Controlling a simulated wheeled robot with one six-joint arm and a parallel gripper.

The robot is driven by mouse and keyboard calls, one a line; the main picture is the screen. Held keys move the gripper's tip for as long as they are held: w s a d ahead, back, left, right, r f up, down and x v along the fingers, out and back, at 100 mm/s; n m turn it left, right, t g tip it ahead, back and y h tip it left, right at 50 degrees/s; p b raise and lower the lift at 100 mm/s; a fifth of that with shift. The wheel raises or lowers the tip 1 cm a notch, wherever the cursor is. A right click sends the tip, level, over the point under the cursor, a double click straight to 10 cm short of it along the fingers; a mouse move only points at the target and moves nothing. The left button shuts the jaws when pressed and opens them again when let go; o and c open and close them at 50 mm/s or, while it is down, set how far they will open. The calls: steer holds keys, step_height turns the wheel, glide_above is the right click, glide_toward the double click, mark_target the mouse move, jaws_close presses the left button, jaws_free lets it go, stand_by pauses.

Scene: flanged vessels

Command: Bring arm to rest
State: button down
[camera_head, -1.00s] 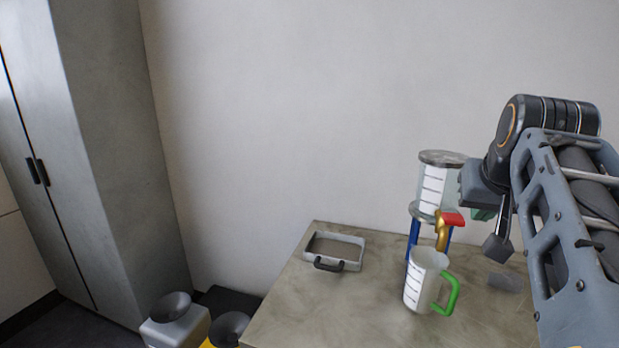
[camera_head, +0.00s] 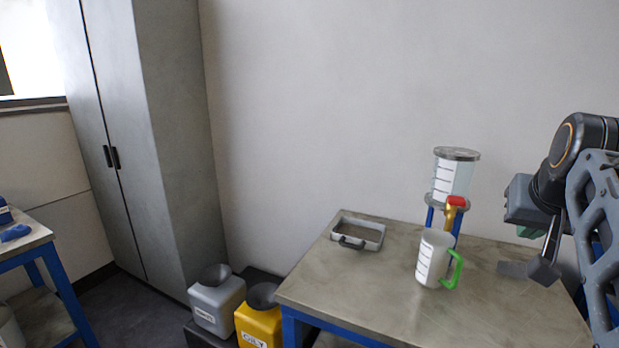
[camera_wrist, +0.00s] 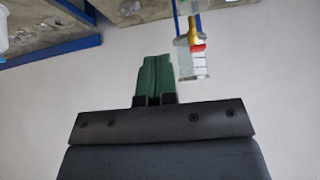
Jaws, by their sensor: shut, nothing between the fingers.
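My arm is at the right edge of the head view, bent, with the gripper end to the right of the flanged vessel. The green fingers of my gripper (camera_wrist: 155,70) show together and empty in the wrist view. In the head view only a little green (camera_head: 529,232) shows below the grey gripper body. The gripper is above the table (camera_head: 380,290) and apart from the vessel (camera_head: 453,175). The clear graduated vessel has a grey lid and stands on blue legs, with a brass valve and red handle (camera_head: 455,202) beneath.
A measuring jug (camera_head: 433,260) with a green handle stands in front of the vessel. A grey tray (camera_head: 372,246) lies at the table's back left. A grey canister (camera_head: 217,302) and yellow canister (camera_head: 258,325) stand left of the table. A tall cabinet (camera_head: 170,150) is behind.

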steer(key=w+a+f+g+y+p, duration=0.15)
steer(key=a+f, duration=0.25)
steer(key=f, duration=0.9)
steer(key=s+a+f+n+g+y+p, duration=0.1)
steer(key=s+a+f+n, duration=0.1)
steer(key=a+f, duration=0.3)
steer(key=s+a+f+n+y+p, duration=0.1)
steer(key=s+a+f+n, duration=0.2)
steer(key=a+f, duration=0.3)
steer(key=shift+a+n+g, duration=0.3)
steer(key=shift+a+g, duration=0.05)
steer(key=shift+a, duration=0.75)
